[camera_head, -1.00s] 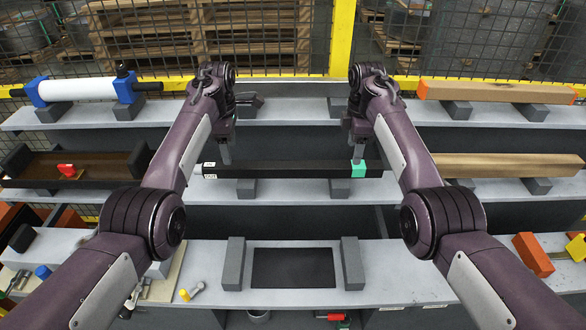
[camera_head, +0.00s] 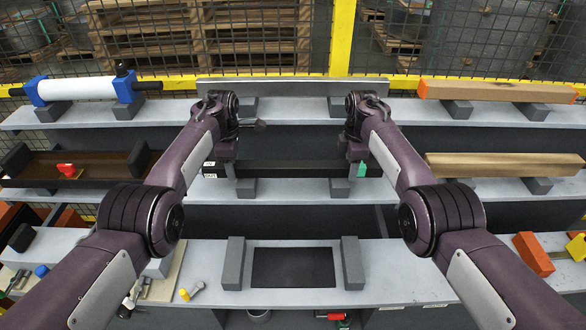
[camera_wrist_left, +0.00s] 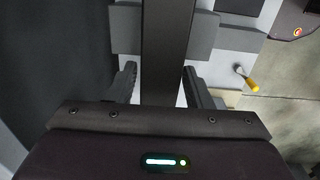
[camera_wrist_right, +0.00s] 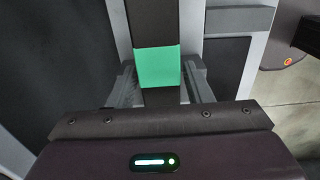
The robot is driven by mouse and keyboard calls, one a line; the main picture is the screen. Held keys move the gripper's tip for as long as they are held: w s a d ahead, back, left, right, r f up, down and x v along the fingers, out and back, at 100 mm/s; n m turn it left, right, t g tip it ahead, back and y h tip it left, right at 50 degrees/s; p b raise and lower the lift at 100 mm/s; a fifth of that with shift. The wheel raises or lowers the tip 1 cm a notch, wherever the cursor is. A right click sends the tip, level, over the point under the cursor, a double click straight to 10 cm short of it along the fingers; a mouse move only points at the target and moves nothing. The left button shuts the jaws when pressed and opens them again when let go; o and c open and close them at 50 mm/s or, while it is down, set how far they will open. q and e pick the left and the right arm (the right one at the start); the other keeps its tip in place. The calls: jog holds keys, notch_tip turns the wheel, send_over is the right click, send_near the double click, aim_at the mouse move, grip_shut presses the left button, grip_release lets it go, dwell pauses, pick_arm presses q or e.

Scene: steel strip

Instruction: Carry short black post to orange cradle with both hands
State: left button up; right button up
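The short black post (camera_head: 290,168) lies across grey supports on the middle shelf, with white labels at its left end and a green band (camera_head: 361,170) near its right end. My left gripper (camera_head: 228,168) is over the post's left part; in the left wrist view its fingers stand apart on both sides of the post (camera_wrist_left: 165,60). My right gripper (camera_head: 354,165) is at the green-banded end; in the right wrist view its open fingers straddle the post beside the green band (camera_wrist_right: 158,67). I cannot make out a clear orange cradle; an orange block (camera_head: 533,254) stands at front right.
On the front shelf, two grey uprights (camera_head: 234,263) flank a dark plate (camera_head: 293,268). A wooden beam (camera_head: 505,165) lies right of the post, a brown channel (camera_head: 95,165) left. A long grey bar (camera_head: 290,87) lies on the back shelf behind my grippers.

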pick_arm(q)
grip_shut()
pick_arm(e)
grip_shut()
pick_arm(q)
jog(key=shift+w+r, duration=0.1)
jog(key=shift+r, duration=0.1)
pick_arm(e)
jog(key=shift+w+r, duration=0.1)
jog(key=shift+r, duration=0.1)
